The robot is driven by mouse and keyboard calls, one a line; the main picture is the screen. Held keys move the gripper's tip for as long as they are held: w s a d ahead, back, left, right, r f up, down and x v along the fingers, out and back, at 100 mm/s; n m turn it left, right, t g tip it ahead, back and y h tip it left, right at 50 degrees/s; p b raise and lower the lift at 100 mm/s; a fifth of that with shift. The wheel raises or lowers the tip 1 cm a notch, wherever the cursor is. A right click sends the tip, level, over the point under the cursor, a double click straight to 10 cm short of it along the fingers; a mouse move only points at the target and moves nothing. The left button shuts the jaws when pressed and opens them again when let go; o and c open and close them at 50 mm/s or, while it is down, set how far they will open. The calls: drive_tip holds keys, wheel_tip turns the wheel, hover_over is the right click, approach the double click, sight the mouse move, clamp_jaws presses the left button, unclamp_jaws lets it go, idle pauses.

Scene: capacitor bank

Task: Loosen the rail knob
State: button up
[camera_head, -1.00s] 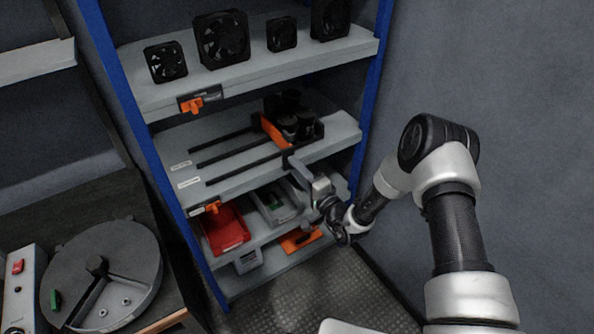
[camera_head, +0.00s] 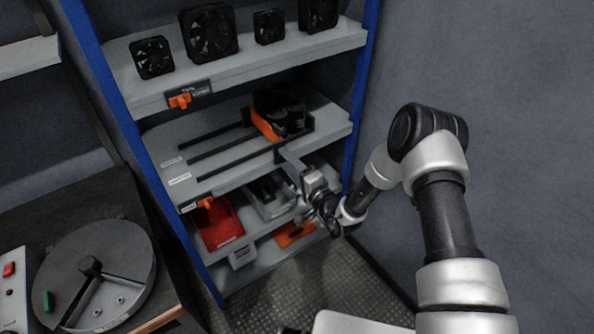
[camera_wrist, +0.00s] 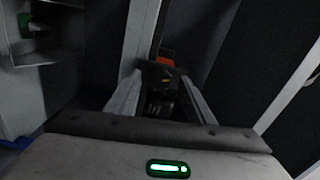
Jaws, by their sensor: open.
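An orange-and-black carriage (camera_head: 266,126) sits on the dark rails of the middle shelf and bears dark cylinders. My gripper (camera_head: 288,158) is open at its front end, close to the shelf's front edge. In the wrist view, a dark part with a small yellow mark (camera_wrist: 161,74), possibly the rail knob, lies ahead between my two fingers (camera_wrist: 160,92). An orange patch shows just behind it. I cannot tell whether the fingers touch it. In the head view the knob cannot be made out behind my gripper.
Orange latches sit on the upper (camera_head: 180,101) and middle (camera_head: 205,203) shelf edges. Below are a red bin (camera_head: 219,229) and a grey bin (camera_head: 268,205). Several fans stand on the top shelf. A blue post (camera_head: 364,95) stands right of the carriage.

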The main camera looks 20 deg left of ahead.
drive_tip(key=v, duration=1.7)
drive_tip(key=shift+d, duration=0.15)
drive_tip(key=s+a+r+n+g+y+p, duration=0.1)
drive_tip(key=a+r+n+g+y, duration=0.15)
drive_tip(key=r, duration=0.45)
drive_tip(key=s+a+r+n+g+y+p, duration=0.1)
drive_tip(key=s+r+g+y, duration=0.15)
drive_tip(key=r, duration=0.45)
drive_tip(key=s+r+n+g+h+p, duration=0.2)
drive_tip(key=s+r+n+g+h, duration=0.3)
drive_tip(key=s+r+g, duration=0.6)
drive_tip(key=s+d+r+t+h+p, duration=0.1)
drive_tip(key=s+d+r+t+h, duration=0.1)
drive_tip(key=d, duration=0.6)
drive_tip(key=s+d+r+m+t+h+p, duration=0.1)
drive_tip(key=s+d+r+t+h+p, duration=0.1)
drive_tip(key=d+r+t+h, duration=0.2)
drive_tip(key=s+d+r+m+t+h+p, duration=0.1)
drive_tip(key=s+d+r+t+h, duration=0.1)
drive_tip(key=d+r+h, duration=0.5)
drive_tip(key=d+r+t, duration=0.1)
drive_tip(key=d+r, duration=0.1)
drive_tip(key=d, duration=0.4)
drive_tip(key=shift+r+t+h+p, duration=0.25)
drive_tip(key=shift+t+h+p, duration=0.05)
drive_tip(key=shift+t+p, duration=0.1)
